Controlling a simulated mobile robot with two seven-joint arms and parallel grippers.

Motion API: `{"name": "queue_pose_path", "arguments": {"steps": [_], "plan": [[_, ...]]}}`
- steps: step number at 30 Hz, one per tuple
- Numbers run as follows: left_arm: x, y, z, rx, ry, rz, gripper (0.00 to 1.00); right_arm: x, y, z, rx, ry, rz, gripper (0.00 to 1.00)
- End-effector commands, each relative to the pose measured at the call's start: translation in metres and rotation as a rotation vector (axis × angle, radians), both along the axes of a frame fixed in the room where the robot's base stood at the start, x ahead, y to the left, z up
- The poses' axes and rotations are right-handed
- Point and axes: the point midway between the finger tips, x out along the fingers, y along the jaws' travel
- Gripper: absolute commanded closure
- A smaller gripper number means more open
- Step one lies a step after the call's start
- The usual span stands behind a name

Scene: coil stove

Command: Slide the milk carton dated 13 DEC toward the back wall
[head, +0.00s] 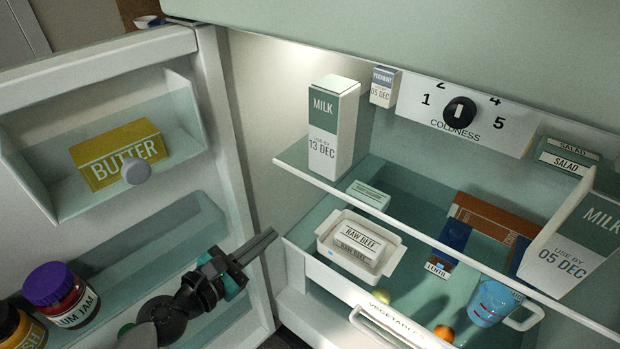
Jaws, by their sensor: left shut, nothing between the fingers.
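The milk carton dated 13 DEC (332,135) stands upright on the upper fridge shelf (415,214), near its left end and front edge. Its face is green above and white below. A second milk carton dated 05 DEC (578,240) stands at the right of the same shelf. My left gripper (272,236) is shut and empty, in front of the open door's shelves, lower left of the 13 DEC carton and apart from it. My right gripper is not in view.
A yoghurt carton (385,87) is behind the 13 DEC carton, beside the coldness dial (460,112). A raw beef tray (360,243) and a blue cup (492,303) are lower down. The open door holds butter (120,154) and a jam jar (61,296).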

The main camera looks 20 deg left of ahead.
Motion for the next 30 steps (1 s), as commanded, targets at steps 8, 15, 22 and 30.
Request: {"name": "queue_pose_path", "arguments": {"steps": [8,15,22,30], "plan": [[-0.001,-0.005,0.062,-0.342,-0.037,0.006,1.0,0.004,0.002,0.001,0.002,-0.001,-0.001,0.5],[0.015,-0.01,0.068,-0.367,-0.04,0.005,1.0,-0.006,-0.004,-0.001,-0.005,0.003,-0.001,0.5],[0.046,-0.021,0.068,-0.363,-0.041,0.005,1.0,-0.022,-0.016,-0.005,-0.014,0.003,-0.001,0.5],[0.084,-0.035,0.068,-0.363,-0.042,0.006,1.0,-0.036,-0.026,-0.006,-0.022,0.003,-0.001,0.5]]}}
